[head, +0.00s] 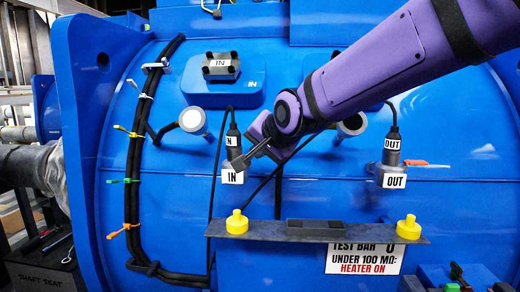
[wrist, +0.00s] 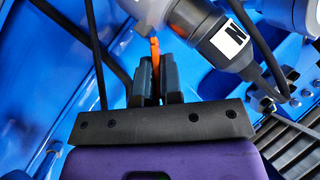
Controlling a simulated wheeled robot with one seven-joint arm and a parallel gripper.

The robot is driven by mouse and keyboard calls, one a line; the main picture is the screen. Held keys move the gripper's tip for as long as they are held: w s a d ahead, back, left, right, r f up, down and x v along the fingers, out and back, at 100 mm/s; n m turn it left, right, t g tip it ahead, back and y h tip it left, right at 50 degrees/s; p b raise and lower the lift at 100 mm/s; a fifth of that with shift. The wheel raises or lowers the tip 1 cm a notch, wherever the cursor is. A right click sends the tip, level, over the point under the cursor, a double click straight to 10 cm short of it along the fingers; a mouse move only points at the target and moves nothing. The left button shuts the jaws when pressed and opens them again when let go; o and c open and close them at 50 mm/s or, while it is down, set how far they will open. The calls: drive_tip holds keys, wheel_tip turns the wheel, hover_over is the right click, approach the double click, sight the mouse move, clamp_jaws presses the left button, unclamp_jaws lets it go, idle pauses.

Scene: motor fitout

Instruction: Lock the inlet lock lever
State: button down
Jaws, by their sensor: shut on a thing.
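The inlet socket (head: 232,177), a grey block with a white IN label, has a black plug (head: 233,140) seated in its top. The plug, with part of its label, also shows in the wrist view (wrist: 222,45). The orange inlet lock lever (wrist: 155,48) stands between the two dark fingers of my gripper (wrist: 157,72). My gripper is shut on the lever. In the head view my gripper (head: 248,160) reaches in from the right, just beside the inlet socket. The lever cannot be made out in that view.
The outlet socket (head: 392,180) has its own plug and an orange lever (head: 416,162) pointing right. A grey shelf (head: 270,230) with yellow knobs (head: 237,222) runs below my gripper. Black cables (head: 216,185) hang near the inlet. The blue motor housing fills the background.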

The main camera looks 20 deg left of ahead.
drive_tip(key=shift+s+a+r+n+h, duration=0.15)
drive_tip(key=shift+a+n+h, duration=0.15)
drive_tip(key=shift+n+h, duration=0.35)
drive_tip(key=shift+a+r+n+h, duration=0.1)
drive_tip(key=shift+a+n+h, duration=0.2)
drive_tip(key=shift+h, duration=0.65)
drive_tip(key=c, duration=1.3)
unclamp_jaws()
drive_tip(key=shift+d, duration=0.1)
drive_tip(key=shift+r, duration=0.15)
